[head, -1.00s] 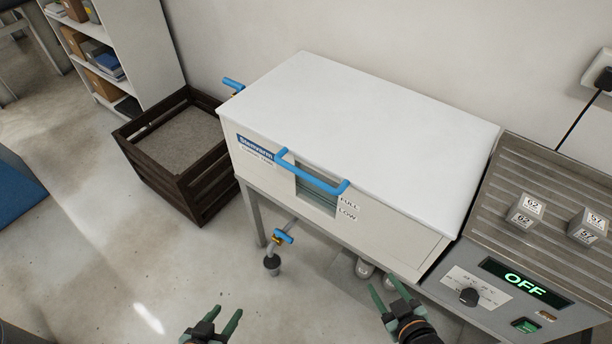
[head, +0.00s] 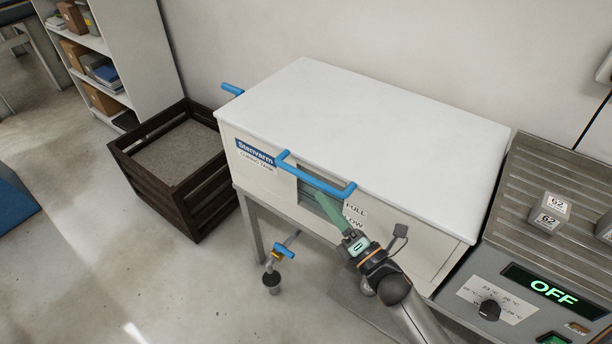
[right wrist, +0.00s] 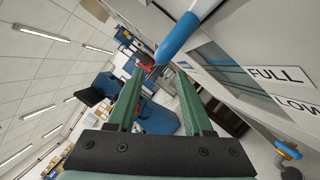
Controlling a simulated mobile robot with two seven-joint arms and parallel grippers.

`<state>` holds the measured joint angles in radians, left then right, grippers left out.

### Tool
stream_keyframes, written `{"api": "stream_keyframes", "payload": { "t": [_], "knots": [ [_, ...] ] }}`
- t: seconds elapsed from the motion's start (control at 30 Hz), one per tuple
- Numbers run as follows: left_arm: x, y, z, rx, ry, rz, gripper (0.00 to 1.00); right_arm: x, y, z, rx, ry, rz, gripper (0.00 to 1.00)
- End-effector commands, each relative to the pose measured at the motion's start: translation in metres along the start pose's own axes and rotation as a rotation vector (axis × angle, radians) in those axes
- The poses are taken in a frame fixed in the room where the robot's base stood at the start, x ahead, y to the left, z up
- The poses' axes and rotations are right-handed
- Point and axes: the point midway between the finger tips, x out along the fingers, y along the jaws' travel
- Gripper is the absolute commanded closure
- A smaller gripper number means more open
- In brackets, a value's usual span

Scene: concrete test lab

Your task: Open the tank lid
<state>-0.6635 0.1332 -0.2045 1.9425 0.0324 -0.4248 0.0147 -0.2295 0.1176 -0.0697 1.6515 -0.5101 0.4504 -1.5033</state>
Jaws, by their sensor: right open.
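The white tank lid (head: 370,115) lies flat and shut on the white curing tank (head: 420,248). A blue bar handle (head: 318,180) runs along the lid's front edge, above a level window marked FULL and LOW. My right gripper (head: 335,208) is just below and in front of the handle's right part, with its fingers pointing up at it. In the right wrist view, the green fingers (right wrist: 160,88) are apart with nothing between them. The blue handle (right wrist: 185,32) shows just beyond the fingertips, apparently not gripped. My left gripper is out of view.
A dark slatted crate (head: 190,205) stands left of the tank, near a shelf (head: 135,60). A drain valve with a blue lever (head: 285,250) hangs below the tank. At right, a control unit reading OFF (head: 553,291) carries labelled cubes (head: 549,213).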

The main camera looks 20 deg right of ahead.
Motion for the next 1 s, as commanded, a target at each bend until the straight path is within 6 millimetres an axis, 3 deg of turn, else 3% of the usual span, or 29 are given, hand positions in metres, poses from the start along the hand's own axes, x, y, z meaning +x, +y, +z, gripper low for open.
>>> {"api": "stream_keyframes", "payload": {
  "t": [0.2,0.4,0.83,1.0],
  "knots": [
    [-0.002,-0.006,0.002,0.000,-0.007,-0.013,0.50,0.045,0.001,0.001,0.001,-0.001,0.001,0.49],
    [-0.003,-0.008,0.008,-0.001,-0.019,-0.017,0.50,0.071,0.000,0.000,0.003,-0.001,0.000,0.49],
    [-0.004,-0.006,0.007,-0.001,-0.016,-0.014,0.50,0.081,0.000,-0.001,0.004,0.000,-0.002,0.49],
    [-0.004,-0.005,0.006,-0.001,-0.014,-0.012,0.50,0.081,0.000,0.000,0.003,0.000,-0.002,0.66]
  ]
}}
